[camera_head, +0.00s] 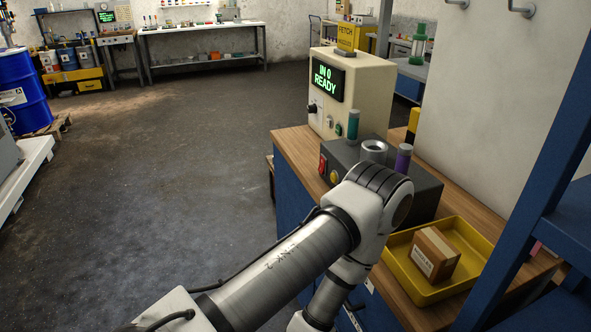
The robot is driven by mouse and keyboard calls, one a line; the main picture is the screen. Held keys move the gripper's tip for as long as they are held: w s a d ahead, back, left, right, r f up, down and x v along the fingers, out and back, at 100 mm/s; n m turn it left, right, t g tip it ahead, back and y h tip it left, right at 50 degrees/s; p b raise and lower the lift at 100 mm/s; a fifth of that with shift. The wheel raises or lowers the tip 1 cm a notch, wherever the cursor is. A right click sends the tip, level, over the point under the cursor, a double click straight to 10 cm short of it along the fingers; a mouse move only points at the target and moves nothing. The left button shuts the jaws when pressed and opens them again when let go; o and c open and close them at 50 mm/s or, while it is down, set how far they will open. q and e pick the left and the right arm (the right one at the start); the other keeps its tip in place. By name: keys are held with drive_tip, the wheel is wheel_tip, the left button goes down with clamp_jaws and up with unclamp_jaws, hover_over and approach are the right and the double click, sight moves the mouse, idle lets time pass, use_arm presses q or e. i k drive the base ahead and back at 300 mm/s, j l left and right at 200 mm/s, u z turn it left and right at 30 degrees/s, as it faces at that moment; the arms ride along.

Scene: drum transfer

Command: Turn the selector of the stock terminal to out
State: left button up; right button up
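The stock terminal (372,95) is a cream box on the wooden-topped bench, right of centre. Its dark display (328,78) reads "IN 0 READY" in green. The selector (312,108) is a small black knob on a pale plate below the display; its pointing direction is too small to tell. One of my arms reaches up from the bottom, bends in front of the bench and goes back down out of the picture. No fingertips show, so neither gripper is in view.
A dark grey unit (342,158) with a red switch and coloured cylinders stands in front of the terminal. A yellow tray (407,282) holds a cardboard box (435,255). A blue frame (530,195) stands at right. The floor left of the bench is clear.

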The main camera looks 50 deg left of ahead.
sight(312, 109)
drive_tip(key=k, duration=0.4)
drive_tip(key=k+j+u, duration=0.1)
drive_tip(key=u, duration=0.45)
drive_tip(key=i+j+u, duration=0.1)
drive_tip(key=u, duration=0.7)
drive_tip(key=i+j+z, duration=0.25)
drive_tip(key=i+j, duration=0.2)
drive_tip(key=i+j+z, duration=0.15)
drive_tip(key=j, duration=0.25)
drive_tip(key=i+j+z, duration=0.15)
drive_tip(key=i+j, duration=0.15)
drive_tip(key=i+j+z, duration=0.1)
drive_tip(key=j, duration=0.3)
drive_tip(key=i+j+z, duration=0.15)
drive_tip(key=j, duration=0.25)
drive_tip(key=i+j+z, duration=0.1)
drive_tip(key=i+j, duration=0.15)
drive_tip(key=j, duration=0.15)
drive_tip(key=z, duration=0.45)
